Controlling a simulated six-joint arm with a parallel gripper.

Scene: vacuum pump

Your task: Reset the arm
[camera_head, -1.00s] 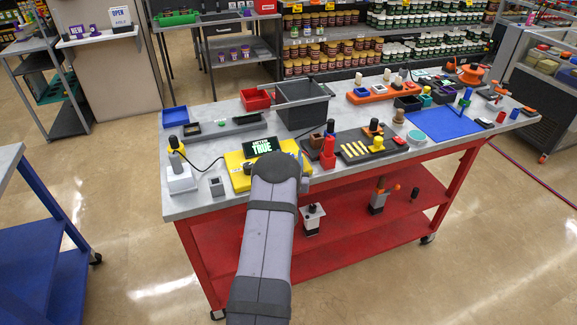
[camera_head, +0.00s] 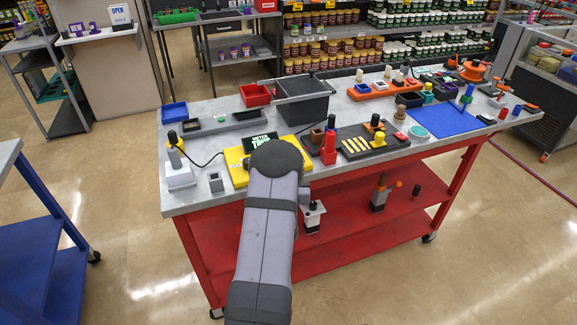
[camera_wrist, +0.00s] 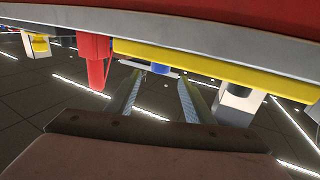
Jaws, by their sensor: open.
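My gripper (camera_wrist: 160,79) shows in the wrist view with its two fingers spread apart and nothing between them. In the head view my grey arm reaches over the table's front edge and hides the gripper. In the wrist view, which appears upside down, a yellow strip (camera_wrist: 215,68) and a red object (camera_wrist: 97,60) lie beyond the fingers. I cannot tell whether the fingers touch anything.
The red-framed table (camera_head: 200,203) is crowded: a dark bin (camera_head: 303,108), a red tray (camera_head: 256,95), a black tray with yellow pieces (camera_head: 372,153), and a white-based device (camera_head: 179,176) with a cable. A blue mat (camera_head: 440,122) at the right has bare space. A blue cart (camera_head: 40,270) stands left.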

